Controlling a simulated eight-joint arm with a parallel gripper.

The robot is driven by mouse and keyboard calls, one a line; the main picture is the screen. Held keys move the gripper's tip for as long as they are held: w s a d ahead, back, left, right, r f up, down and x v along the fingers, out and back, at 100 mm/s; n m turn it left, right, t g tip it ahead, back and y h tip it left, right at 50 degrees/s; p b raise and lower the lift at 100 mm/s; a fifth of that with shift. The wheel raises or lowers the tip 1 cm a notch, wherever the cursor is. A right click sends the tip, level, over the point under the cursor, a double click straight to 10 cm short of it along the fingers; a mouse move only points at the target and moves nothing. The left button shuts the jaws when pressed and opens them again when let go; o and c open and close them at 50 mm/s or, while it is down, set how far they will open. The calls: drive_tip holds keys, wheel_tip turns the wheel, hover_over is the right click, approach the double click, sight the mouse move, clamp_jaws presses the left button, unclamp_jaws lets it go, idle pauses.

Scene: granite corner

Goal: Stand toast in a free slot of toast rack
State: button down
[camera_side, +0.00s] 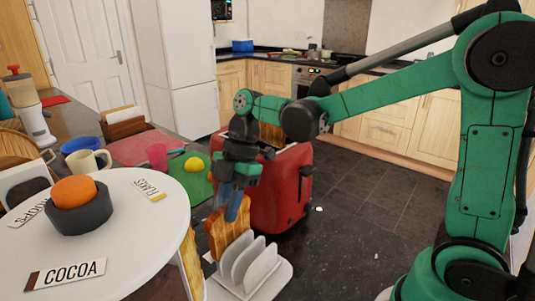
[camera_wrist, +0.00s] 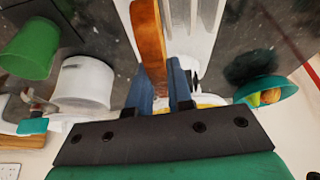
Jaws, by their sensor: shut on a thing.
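My gripper (camera_side: 236,204) points down and is shut on a browned slice of toast (camera_side: 217,233), held upright at the left end of the white toast rack (camera_side: 272,277). The rack has several upright dividers, and I see no toast between the ones in view. I cannot tell whether the toast's lower edge is inside a slot or just beside the rack. In the wrist view, the toast (camera_wrist: 148,40) runs edge-on between the blue fingers of my gripper (camera_wrist: 161,88), with the white rack bars (camera_wrist: 190,25) close on its right.
A red toaster (camera_side: 290,190) stands right behind the rack. A round white table (camera_side: 130,250) with a cocoa label (camera_side: 66,273) and a dark bowl (camera_side: 78,215) is at left.

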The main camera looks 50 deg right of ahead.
idle(0.4)
drive_tip(key=c, duration=0.7)
unclamp_jaws()
drive_tip(key=shift+r, duration=4.05)
drive_tip(key=shift+s+d+f+m, duration=0.15)
drive_tip(key=shift+s+m, duration=0.05)
drive_tip(key=shift+m, duration=0.2)
drive_tip(key=s+d+f+m+t+h, duration=0.1)
drive_tip(key=d+f+m+t, duration=0.1)
drive_tip(key=m, duration=0.4)
drive_tip(key=s+d+f+m+t+h, duration=0.2)
drive_tip(key=m+t, duration=0.1)
drive_tip(key=m, duration=0.2)
drive_tip(key=s+d+f+m+t+h, duration=0.1)
drive_tip(key=s+d+f+m+t, duration=0.1)
drive_tip(key=m, duration=0.4)
drive_tip(key=shift+s+m, duration=0.2)
drive_tip(key=shift+m, duration=0.1)
